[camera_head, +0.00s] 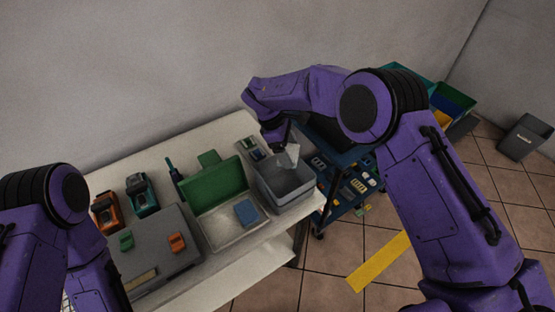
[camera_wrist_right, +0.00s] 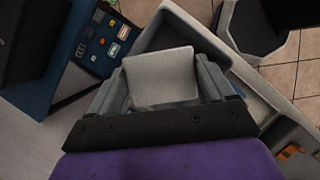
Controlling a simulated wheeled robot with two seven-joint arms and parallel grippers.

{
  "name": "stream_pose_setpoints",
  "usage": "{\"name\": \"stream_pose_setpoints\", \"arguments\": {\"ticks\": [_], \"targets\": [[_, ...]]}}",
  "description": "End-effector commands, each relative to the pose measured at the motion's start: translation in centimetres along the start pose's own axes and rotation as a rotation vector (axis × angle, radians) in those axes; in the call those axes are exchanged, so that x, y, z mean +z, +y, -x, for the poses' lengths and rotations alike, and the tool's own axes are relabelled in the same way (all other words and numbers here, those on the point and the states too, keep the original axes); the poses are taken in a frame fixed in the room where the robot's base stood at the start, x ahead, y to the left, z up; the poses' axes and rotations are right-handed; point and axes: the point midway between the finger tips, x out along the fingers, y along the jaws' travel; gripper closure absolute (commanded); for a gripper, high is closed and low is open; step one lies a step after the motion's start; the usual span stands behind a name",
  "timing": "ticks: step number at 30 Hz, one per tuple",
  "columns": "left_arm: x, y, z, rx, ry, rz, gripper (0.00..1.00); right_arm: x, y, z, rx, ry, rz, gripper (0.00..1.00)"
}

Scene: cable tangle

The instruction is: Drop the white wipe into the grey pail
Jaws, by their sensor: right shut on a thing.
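The white wipe (camera_head: 287,157) hangs from my right gripper (camera_head: 281,142) in the head view. It also shows as a pale square cloth between the fingers in the right wrist view (camera_wrist_right: 162,78). My right gripper is shut on the wipe. The grey pail (camera_head: 291,190) stands on the right end of the white table, with the wipe and gripper over its opening. In the right wrist view the rim of the pail (camera_wrist_right: 182,22) shows beyond the wipe. I cannot tell how far the wipe reaches into the pail. My left arm shows at the left, but its gripper is out of view.
A green-lidded tray (camera_head: 222,201) with a blue sponge (camera_head: 246,212) stands left of the pail. A grey case (camera_head: 160,258) and orange and teal tools are farther left. A blue cart (camera_head: 345,195) with small parts stands right of the table. A dark bin (camera_head: 524,138) is on the floor.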

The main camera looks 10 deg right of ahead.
Motion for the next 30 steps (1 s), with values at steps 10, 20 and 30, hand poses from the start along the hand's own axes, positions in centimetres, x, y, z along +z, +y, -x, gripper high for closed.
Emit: {"name": "stream_pose_setpoints", "arguments": {"ticks": [10,20,30], "targets": [[0.9,0.1,-1.9,-0.001,-0.003,-0.001,0.65,-1.6,-0.1,-3.9,-0.001,-0.001,0.001,0.43],[1.1,0.2,-2.4,0.000,-0.001,0.000,0.65,-2.6,0.4,-5.8,-0.005,-0.002,0.001,0.43],[1.1,0.2,-2.4,-0.001,-0.001,0.000,0.65,-2.5,0.3,-5.8,-0.005,-0.002,0.000,0.00]]}}
